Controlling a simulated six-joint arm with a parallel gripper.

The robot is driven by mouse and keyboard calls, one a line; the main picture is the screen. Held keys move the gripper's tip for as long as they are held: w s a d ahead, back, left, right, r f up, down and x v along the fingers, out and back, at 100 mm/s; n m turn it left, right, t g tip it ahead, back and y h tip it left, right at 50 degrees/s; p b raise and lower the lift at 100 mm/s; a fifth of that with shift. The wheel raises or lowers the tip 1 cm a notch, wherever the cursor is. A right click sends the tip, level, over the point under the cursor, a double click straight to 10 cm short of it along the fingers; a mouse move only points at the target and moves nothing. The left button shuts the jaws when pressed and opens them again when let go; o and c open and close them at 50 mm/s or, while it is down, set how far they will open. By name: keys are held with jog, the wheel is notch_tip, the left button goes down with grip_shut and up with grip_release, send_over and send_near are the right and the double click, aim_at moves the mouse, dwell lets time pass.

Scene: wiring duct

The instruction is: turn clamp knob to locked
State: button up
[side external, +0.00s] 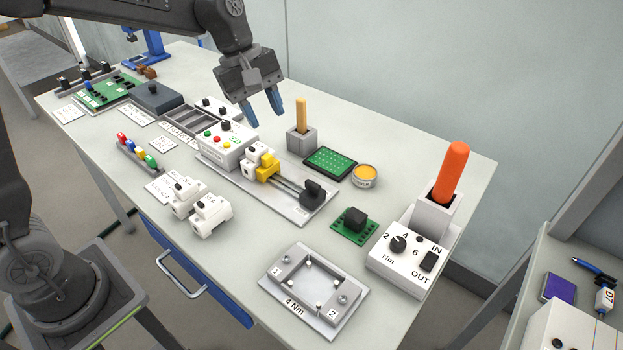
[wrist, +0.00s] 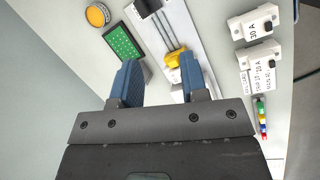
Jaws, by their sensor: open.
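A black clamp with a raised knob (side external: 312,190) sits at the near right end of a twin-rod rail on a light grey base plate (side external: 292,212). Its lock marking is too small to read. In the wrist view a black part (wrist: 148,7), apparently the same clamp, is cut by the top edge. My gripper (side external: 262,112) is open and empty, with blue fingers pointing down. It hangs above and behind the rail, to the left of the clamp and apart from it. In the wrist view the fingers (wrist: 160,72) straddle empty space, the right one partly over the yellow block (wrist: 173,60).
White modules and a yellow block (side external: 267,167) sit on the rail's far end. A wooden-handled tool stands upright in a grey holder (side external: 301,141). A green board (side external: 330,162), an orange tin (side external: 364,176) and an orange-handled driver (side external: 450,172) stand to the right.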

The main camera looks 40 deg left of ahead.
aim_at(313, 183)
jog(key=w+f+n+g+h, duration=0.1)
jog(key=w+f+n, duration=0.3)
jog(key=w+f, duration=0.15)
jog(key=x, duration=0.9)
jog(key=d+x, duration=0.1)
jog(key=x, duration=0.3)
jog(key=shift+w+f, duration=0.1)
jog(key=shift+c, duration=0.4)
grip_shut()
